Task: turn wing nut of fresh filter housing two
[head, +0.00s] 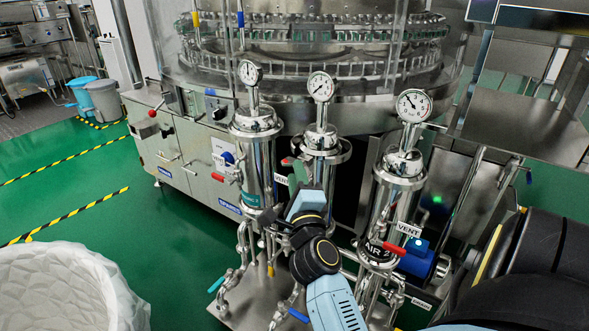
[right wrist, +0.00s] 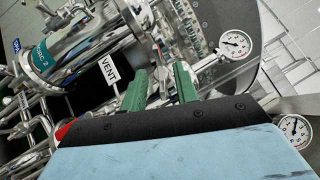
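Three steel filter housings stand side by side in the head view: left (head: 255,165), middle (head: 322,146) and right (head: 398,170). The right one reads "AIR 2"; the left has a teal label (head: 251,201), ending in "IC-2" in the right wrist view (right wrist: 40,58). The middle one's label is hidden, so I cannot tell which is fresh two. My right gripper (head: 304,180) is in front of the middle housing's body, below its clamp ring. Its green fingers (right wrist: 160,88) are apart, with shiny metal behind or between them. No wing nut is clearly visible. My left gripper is out of view.
Pressure gauges (head: 320,86) top the housings. VENT tags (head: 409,229) and red valve handles (head: 396,248) stick out nearby. Pipes and valves crowd the skid below. The washer (head: 300,60) stands behind. A white lined bin (head: 62,290) is at lower left; green floor is free beyond it.

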